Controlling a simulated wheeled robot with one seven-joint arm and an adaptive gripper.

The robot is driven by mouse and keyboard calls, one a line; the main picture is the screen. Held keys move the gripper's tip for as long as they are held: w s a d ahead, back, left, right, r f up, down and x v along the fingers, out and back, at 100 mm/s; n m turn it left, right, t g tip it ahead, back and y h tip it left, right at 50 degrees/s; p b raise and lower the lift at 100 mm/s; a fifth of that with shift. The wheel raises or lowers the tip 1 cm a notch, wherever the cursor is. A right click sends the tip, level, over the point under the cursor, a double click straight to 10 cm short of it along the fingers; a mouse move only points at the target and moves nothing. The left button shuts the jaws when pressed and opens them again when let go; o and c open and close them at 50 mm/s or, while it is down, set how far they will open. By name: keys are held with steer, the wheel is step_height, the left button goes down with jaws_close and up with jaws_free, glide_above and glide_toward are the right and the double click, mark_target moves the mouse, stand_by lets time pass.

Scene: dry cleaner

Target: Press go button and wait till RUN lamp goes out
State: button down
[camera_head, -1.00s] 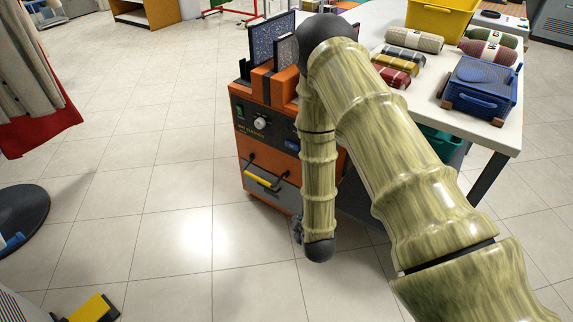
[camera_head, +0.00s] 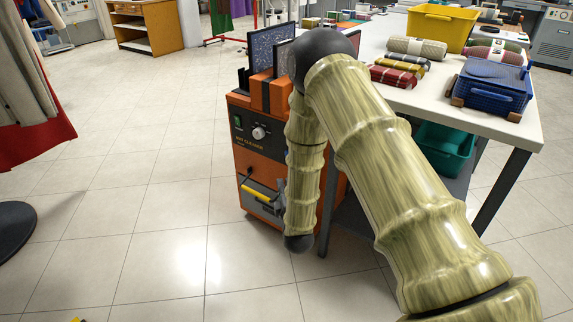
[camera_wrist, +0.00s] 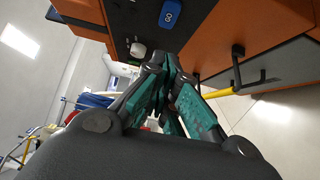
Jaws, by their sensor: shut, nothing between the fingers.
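The orange mat cleaner (camera_head: 241,172) stands left of the table, with a dark control panel (camera_head: 245,138) on its front. A green switch or lamp (camera_head: 238,122) and a pale round knob (camera_head: 258,133) show on the panel. In the wrist view the knob (camera_wrist: 138,49) is close ahead, with a blue button (camera_wrist: 170,13) above it; its marking is too small to read surely. My gripper (camera_wrist: 168,68) is shut and empty, pointing toward the panel, apart from the button. In the head view my arm hides the panel's right part. I cannot make out a RUN lamp.
The white table (camera_head: 395,105) to the right carries rolled mats, a blue basket (camera_head: 492,88) and a yellow bin (camera_head: 440,27). Open floor (camera_head: 150,210) lies at left.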

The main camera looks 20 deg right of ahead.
steer(key=w+d+b, duration=0.3)
steer(key=w+d, duration=0.1)
steer(key=w, duration=0.8)
steer(key=shift+w+d+b, duration=0.15)
steer(key=shift+d+b, duration=0.05)
steer(key=shift+b, duration=0.2)
